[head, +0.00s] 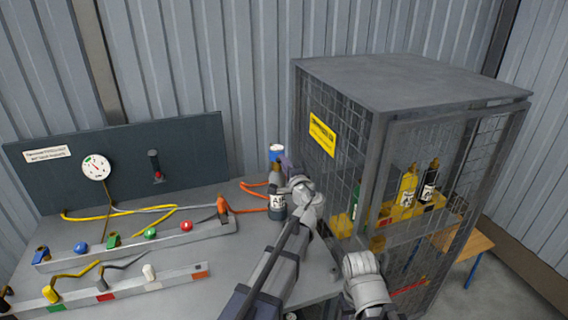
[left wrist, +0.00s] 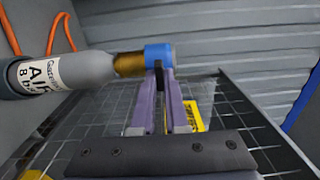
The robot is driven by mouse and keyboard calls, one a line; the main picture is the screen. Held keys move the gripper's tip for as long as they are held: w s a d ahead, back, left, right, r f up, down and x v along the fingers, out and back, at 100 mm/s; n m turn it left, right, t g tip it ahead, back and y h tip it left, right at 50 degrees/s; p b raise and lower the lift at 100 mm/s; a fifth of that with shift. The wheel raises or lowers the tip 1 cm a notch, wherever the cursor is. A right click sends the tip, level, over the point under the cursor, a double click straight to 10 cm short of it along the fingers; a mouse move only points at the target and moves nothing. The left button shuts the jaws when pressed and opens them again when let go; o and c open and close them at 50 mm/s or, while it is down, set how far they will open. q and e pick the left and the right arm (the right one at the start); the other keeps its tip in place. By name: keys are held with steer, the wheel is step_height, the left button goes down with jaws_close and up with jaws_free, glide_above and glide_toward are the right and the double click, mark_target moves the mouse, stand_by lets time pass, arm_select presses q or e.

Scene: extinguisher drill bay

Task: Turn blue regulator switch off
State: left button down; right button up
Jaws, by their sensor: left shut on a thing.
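The blue regulator switch (head: 277,152) sits on top of a grey gas bottle (head: 277,203) at the right end of the bench. In the left wrist view the blue switch (left wrist: 157,53) joins a brass neck (left wrist: 128,64) on the grey bottle (left wrist: 95,70), which has a white label reading AIR. My left gripper (head: 284,161) is at the switch; in the left wrist view its purple fingers (left wrist: 160,75) are shut on the switch's edge. The fingers and wrist hide part of the bottle in the head view. My right gripper is not in view; only part of that arm shows.
A mesh cage (head: 410,80) with yellow and dark bottles inside stands close right of the bottle. An orange hose (head: 250,208) runs to the bottle. Left on the bench (head: 210,290) are strips with coloured knobs and a panel with a gauge (head: 95,167).

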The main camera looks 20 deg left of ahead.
arm_select(q)
steer(key=c, duration=0.9)
jaws_free()
steer(key=v, duration=0.7)
steer(key=shift+s+d, duration=0.2)
steer(key=shift+s, duration=0.1)
